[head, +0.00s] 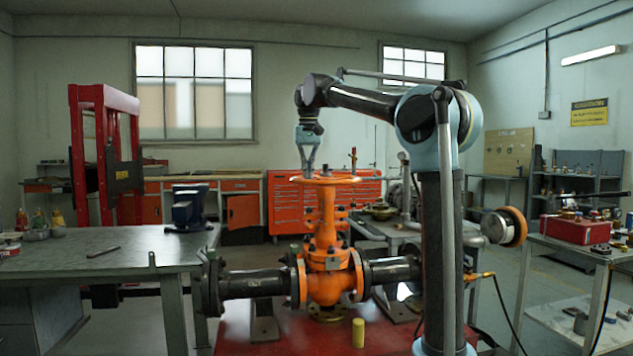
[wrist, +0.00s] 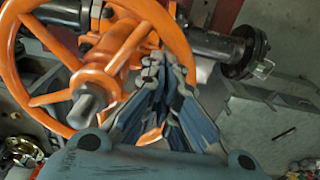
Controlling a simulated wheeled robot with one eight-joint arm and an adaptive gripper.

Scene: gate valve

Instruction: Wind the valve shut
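The orange gate valve (head: 326,262) stands upright in a dark flanged pipe run. Its orange handwheel (head: 340,180) lies level on top in the head view. The wrist view shows the spoked handwheel (wrist: 48,100) at upper left, around a grey threaded stem (wrist: 88,103). My gripper (head: 308,173) points down at the left part of the wheel. In the wrist view my gripper's fingertips (wrist: 164,66) are close together, overlapping the wheel's right side. Some orange shows between the fingers. Whether they pinch the rim is unclear.
A metal workbench (head: 110,255) with a vise (head: 188,208) stands at left. A yellow cylinder (head: 358,332) stands on the red base (head: 290,335) in front of the valve. A red tool cabinet (head: 290,205) is behind. A table with a red case (head: 575,229) is at right.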

